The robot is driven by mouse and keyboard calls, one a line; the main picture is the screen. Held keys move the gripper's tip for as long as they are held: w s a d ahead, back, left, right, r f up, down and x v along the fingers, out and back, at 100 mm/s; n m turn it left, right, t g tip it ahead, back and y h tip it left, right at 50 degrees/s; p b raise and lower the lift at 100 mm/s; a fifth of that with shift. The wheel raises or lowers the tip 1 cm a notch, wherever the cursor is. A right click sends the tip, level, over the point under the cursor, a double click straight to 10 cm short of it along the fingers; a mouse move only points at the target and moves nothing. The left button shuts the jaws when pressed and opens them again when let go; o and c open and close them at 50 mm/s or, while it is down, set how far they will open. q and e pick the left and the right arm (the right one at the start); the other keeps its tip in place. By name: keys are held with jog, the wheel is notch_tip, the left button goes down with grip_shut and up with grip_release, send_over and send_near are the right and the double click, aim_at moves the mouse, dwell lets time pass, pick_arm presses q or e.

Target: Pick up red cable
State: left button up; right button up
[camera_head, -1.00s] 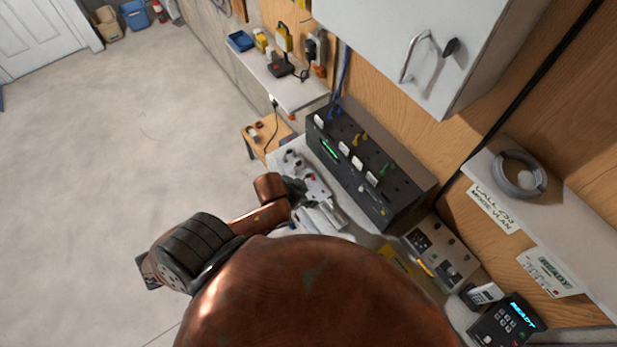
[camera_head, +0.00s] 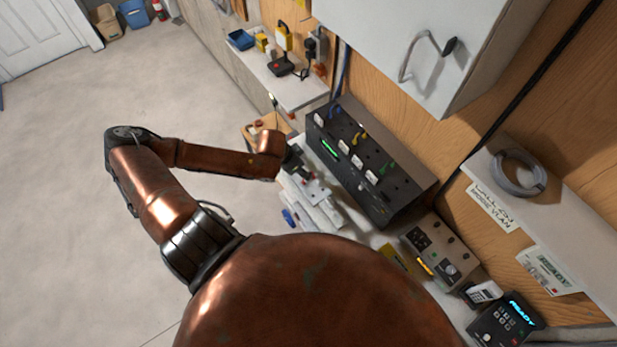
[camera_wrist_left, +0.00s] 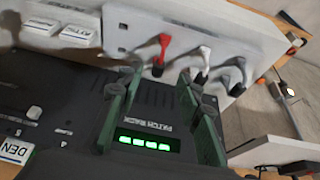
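The red cable (camera_wrist_left: 161,50) shows its red plug on a white rack plate at the top middle of the left wrist view. Its dark end points toward the patch box. My left gripper (camera_wrist_left: 158,112) is open and empty, with its two green fingers apart in front of the black patch box and its lit green display. The red plug appears between and beyond the fingers, apart from them. In the head view my left gripper (camera_head: 298,163) is over the white rack beside the patch box, and I cannot clearly make out the red cable there. My right gripper is not in view.
Two white-grey plugs (camera_wrist_left: 203,60) sit beside the red one. The black patch box (camera_head: 370,165) has blue, yellow and green cables. A wall cabinet (camera_head: 430,45) hangs above it. A grey control box (camera_head: 440,252) stands to the right. The floor at left is clear.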

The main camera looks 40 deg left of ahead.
pick_arm(q)
jog(key=shift+p+x, duration=0.75)
jog(key=shift+x, duration=2)
jog(key=shift+d, duration=0.1)
jog(key=shift+c, duration=0.5)
grip_shut()
